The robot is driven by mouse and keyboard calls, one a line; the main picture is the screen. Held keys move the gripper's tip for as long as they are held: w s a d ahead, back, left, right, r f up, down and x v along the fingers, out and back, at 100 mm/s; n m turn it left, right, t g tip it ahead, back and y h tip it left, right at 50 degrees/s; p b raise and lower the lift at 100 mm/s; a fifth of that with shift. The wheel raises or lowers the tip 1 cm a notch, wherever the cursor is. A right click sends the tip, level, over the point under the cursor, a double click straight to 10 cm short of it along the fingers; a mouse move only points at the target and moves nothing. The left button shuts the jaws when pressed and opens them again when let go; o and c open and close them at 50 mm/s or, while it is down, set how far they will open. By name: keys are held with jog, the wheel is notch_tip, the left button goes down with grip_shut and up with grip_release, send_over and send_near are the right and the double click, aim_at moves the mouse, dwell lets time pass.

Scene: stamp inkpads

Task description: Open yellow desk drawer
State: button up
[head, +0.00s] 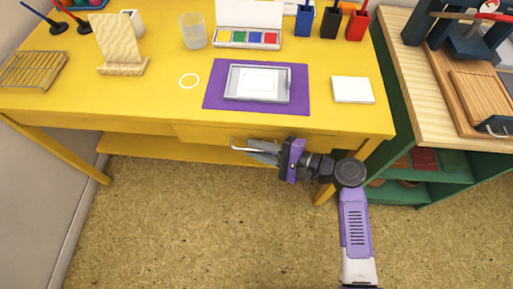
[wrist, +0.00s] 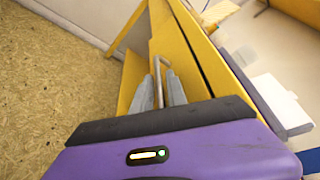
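The yellow desk (head: 140,105) has a yellow drawer (head: 212,134) under its top, with a thin metal bar handle (head: 238,147) on its front. The drawer looks closed, its front about in line with the desk edge. My gripper (head: 257,151) is at the right part of the handle, reaching in from the right. In the wrist view the handle (wrist: 159,88) runs between the two grey fingers of my gripper (wrist: 158,92). The fingers are apart with the bar between them, and I see no firm contact. The handle's right end is hidden behind my gripper in the head view.
The desktop holds a purple mat (head: 214,92) with a grey inkpad (head: 284,84), a white block (head: 352,90), a paint box (head: 248,38) and a wire rack (head: 33,70). A green shelf (head: 455,190) stands right of the desk. The floor (head: 190,220) in front is clear.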

jog(key=shift+c, duration=0.5)
grip_shut()
dwell(1.0)
